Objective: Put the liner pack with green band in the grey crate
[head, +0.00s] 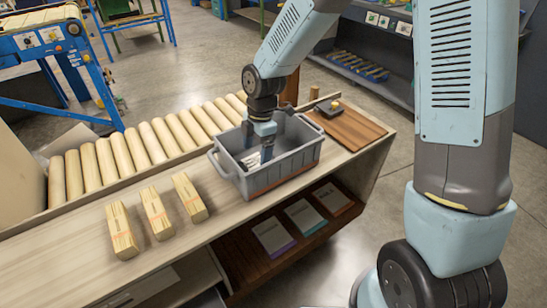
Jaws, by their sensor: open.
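The grey crate (228,168) stands on the bench top. My gripper (258,149) points down into it with its fingers open. A whitish item with dark print (250,160) lies in the crate by the fingertips. The crate walls and my fingers hide part of it, and I cannot tell whether it has a band or touches the fingers. On the shelf under the bench lie three flat grey packs. The liner pack with green band (304,216) is the middle one, apart from my gripper.
A purple-banded pack (272,234) and a reddish-banded pack (331,197) flank it. Three wooden blocks (157,213) stand left of the crate. Wooden rollers (140,148) run behind. A brown board (347,127) with a dark item (328,109) lies to the right.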

